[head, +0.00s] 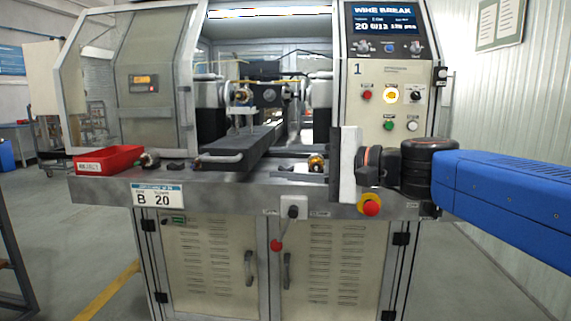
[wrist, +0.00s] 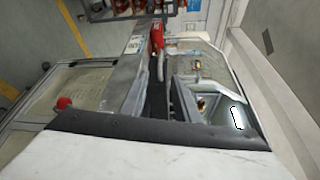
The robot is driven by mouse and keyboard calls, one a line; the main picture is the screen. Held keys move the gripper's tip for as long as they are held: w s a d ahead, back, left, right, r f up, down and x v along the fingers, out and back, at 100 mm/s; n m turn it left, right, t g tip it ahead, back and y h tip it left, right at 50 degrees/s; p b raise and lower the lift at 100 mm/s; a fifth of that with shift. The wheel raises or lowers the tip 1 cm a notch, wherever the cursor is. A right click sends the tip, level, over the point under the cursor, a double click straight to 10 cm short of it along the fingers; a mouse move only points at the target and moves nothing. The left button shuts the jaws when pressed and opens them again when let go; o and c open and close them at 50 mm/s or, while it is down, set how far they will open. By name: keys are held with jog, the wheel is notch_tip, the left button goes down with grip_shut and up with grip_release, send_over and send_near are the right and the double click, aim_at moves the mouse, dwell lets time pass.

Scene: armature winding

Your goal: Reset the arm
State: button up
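My arm reaches in from the right in the head view, with a blue link and dark joints. My gripper (head: 346,168) is at its end, a pale upright block in front of the machine's right side. Its fingers are not clear, and I cannot tell whether it holds anything. In the wrist view a pale and dark part of my gripper (wrist: 160,140) fills the bottom edge. The winding machine (head: 350,105) stands ahead with its screen (head: 387,22) reading "WIRE BREAK". A copper-coloured armature (head: 241,95) sits inside it.
A red reject bin (head: 108,161) lies on the ledge's left end. It also shows in the wrist view (wrist: 156,37). Small parts lie on the ledge, one copper-coloured (head: 316,164). A red emergency button (head: 371,208) is on the ledge front, below my gripper.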

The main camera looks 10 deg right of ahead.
jog(key=s+d+f+n+g+h, duration=0.2)
jog(key=s+f+h, duration=0.15)
jog(key=f, duration=0.65)
jog(key=s+d+f+n+g+h, duration=0.2)
jog(key=s+f+n, duration=0.15)
jog(key=f, duration=0.55)
jog(key=s+d+f+n+g+h, duration=0.1)
jog(key=s+d+f+n+h, duration=0.1)
jog(key=s+d+f+h, duration=0.2)
jog(key=s+d+f+n+h, duration=0.2)
jog(key=s+d+f, duration=0.3)
jog(key=d+f, duration=0.4)
notch_tip(320, 180, down, 2)
jog(key=shift+s+d+f+g+h, duration=0.1)
jog(key=shift+s+d+g+h, duration=0.3)
jog(key=shift+h, duration=0.45)
